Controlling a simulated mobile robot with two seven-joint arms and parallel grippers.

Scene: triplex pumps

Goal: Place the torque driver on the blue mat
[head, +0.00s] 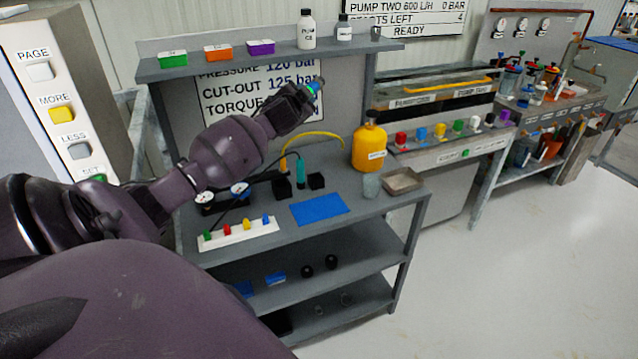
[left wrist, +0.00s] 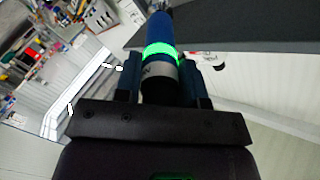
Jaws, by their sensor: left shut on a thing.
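The blue mat (head: 320,209) lies flat and bare on the grey bench top. My left gripper (head: 308,93) is raised above the back of the bench, just below the upper shelf. It is shut on the torque driver, a blue cylinder with a glowing green ring and a white band. In the head view only a small end of the driver (head: 313,87) shows past the fingers. In the left wrist view the driver (left wrist: 160,48) sits between the two fingers (left wrist: 160,80). My right gripper is not in view.
A yellow bottle (head: 369,148), a grey cup (head: 371,186) and a metal tray (head: 403,181) stand right of the mat. A white strip with coloured pegs (head: 238,233) lies to its left. The shelf (head: 270,60) overhangs the back.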

